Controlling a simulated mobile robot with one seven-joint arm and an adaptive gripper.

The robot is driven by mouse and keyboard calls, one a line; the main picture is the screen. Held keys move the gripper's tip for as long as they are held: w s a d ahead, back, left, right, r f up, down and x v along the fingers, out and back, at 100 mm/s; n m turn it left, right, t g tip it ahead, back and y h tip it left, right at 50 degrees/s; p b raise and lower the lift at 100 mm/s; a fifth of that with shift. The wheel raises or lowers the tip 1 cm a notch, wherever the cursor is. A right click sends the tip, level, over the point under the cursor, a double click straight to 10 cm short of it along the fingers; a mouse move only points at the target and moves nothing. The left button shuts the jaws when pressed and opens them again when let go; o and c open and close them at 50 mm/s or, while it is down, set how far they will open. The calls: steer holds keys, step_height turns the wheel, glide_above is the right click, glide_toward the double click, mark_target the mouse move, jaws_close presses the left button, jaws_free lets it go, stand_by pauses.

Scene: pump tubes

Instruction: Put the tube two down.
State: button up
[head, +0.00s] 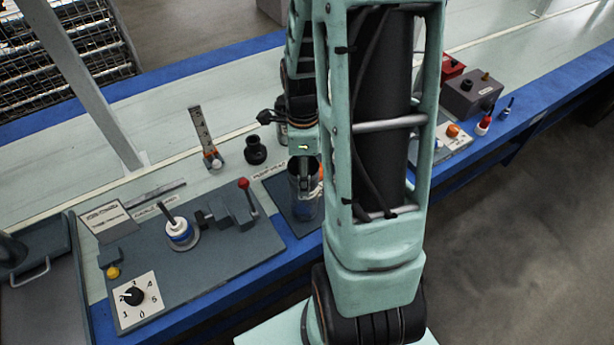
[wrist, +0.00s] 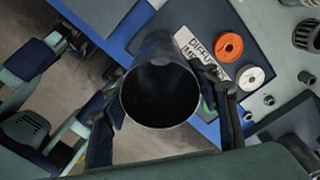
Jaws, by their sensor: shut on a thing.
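My gripper (head: 306,170) is shut on a dark grey tube (head: 302,200), which shows just left of my arm in the head view. In the wrist view the fingers of my gripper (wrist: 160,82) clasp the tube (wrist: 160,60) from both sides, and I look into its round open end. The tube is over the front part of a dark mat (head: 297,229), close to the blue table edge. The mat (wrist: 250,22) also shows in the wrist view. I cannot tell whether the tube touches it. No number on the tube is readable.
An orange ring (wrist: 229,46) and a white ring (wrist: 250,78) lie beside a label plate (wrist: 200,52). A grey board (head: 215,249) with a red-knobbed lever (head: 243,183) and a dial (head: 133,296) is to the left. A black cup-like part (head: 256,151) stands behind.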

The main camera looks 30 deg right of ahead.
step_height(320, 180, down, 2)
steer(key=shift+b, duration=0.3)
steer(key=shift+f, duration=0.1)
steer(key=o, duration=1.4)
step_height(320, 180, up, 12)
steer(key=shift+r+p, duration=0.15)
steer(key=shift+p, duration=0.85)
